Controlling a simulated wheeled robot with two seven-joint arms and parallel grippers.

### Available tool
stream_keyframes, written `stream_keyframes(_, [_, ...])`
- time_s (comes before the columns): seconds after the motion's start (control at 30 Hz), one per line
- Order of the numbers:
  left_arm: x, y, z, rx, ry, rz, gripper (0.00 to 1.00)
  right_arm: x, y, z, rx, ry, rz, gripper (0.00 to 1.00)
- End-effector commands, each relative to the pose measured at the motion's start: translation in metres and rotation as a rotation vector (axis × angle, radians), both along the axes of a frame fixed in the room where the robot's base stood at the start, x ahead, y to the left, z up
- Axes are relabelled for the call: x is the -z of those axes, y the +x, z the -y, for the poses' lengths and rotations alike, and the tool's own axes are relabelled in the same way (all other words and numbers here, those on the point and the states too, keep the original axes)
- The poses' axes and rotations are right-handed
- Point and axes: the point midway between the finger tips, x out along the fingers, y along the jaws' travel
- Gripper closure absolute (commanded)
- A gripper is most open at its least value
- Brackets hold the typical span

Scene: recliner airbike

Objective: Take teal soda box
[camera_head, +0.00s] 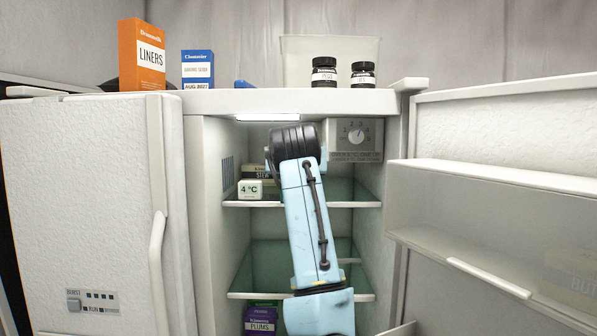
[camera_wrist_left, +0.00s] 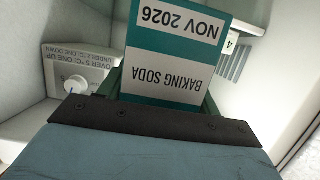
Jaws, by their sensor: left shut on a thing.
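The teal soda box (camera_wrist_left: 172,50) fills the upper middle of the left wrist view. It is teal with a white label reading BAKING SODA and NOV 2026, seen upside down. My left gripper (camera_wrist_left: 163,98) is shut on it, with the fingers mostly hidden at its sides. In the head view my left arm reaches into the open fridge and hides both its gripper and the box. I cannot tell whether the box touches a shelf. My right gripper is not in view.
The fridge holds an upper glass shelf (camera_head: 345,190) with a 4 °C display (camera_head: 250,189) and a dark stew box (camera_head: 262,171) at its left. A dial box (camera_head: 353,140) is at upper right. A purple plums box (camera_head: 262,320) sits below. The open door (camera_head: 470,215) is at right.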

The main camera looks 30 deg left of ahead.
Motion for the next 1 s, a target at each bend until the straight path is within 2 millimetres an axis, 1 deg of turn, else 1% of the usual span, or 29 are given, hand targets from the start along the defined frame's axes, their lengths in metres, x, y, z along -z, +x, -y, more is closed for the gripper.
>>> stream_keyframes(0.03, [0.002,-0.007,0.005,0.002,-0.001,0.007,0.67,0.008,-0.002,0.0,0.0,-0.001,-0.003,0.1])
stream_keyframes(0.1, [0.003,-0.016,0.01,0.0,0.0,0.008,0.67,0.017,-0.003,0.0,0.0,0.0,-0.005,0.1])
stream_keyframes(0.4, [0.003,-0.055,0.034,0.001,0.0,0.008,0.67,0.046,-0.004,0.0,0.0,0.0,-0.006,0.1])
stream_keyframes(0.8, [0.0,-0.104,0.064,0.0,0.0,0.006,0.67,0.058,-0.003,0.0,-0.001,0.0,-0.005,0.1])
stream_keyframes(1.0, [0.0,-0.121,0.074,-0.002,0.001,0.004,0.67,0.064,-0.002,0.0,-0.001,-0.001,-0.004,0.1])
